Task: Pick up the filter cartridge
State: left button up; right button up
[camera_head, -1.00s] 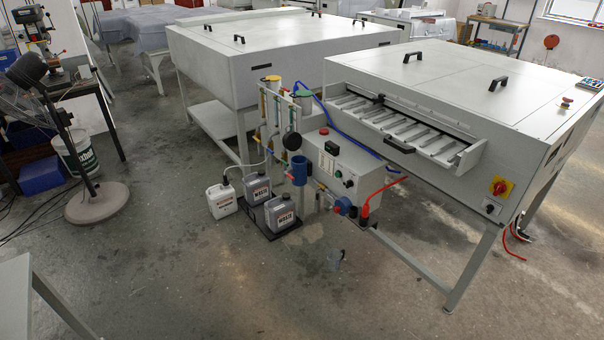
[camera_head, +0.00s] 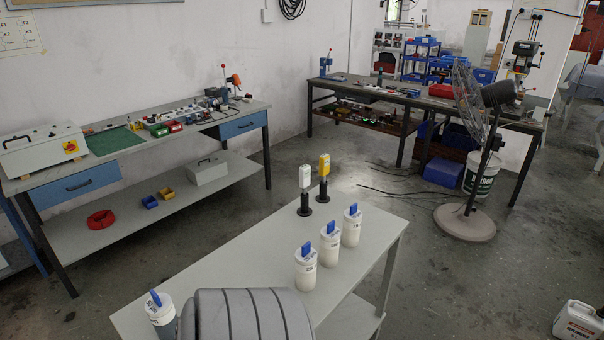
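White cylinders with blue tabs on top stand upright on a grey table (camera_head: 235,255). Three are in a row at its right side: a near one (camera_head: 306,270), a middle one (camera_head: 330,246) and a far one (camera_head: 352,227). Another (camera_head: 161,313) stands at the near left corner. Their labels are too small to read, and I cannot tell which, if any, is the filter cartridge. A large grey ribbed rounded shape (camera_head: 252,314) covers the table's near edge; I cannot tell what it is. Neither gripper is in view.
A white-topped device (camera_head: 305,178) and a yellow-topped one (camera_head: 324,165) stand on black bases at the table's far end. A workbench (camera_head: 235,112) runs along the left wall. A fan (camera_head: 466,222) stands at right. Floor between is open.

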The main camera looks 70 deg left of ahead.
aim_at(305, 255)
jog(key=u, duration=2.3)
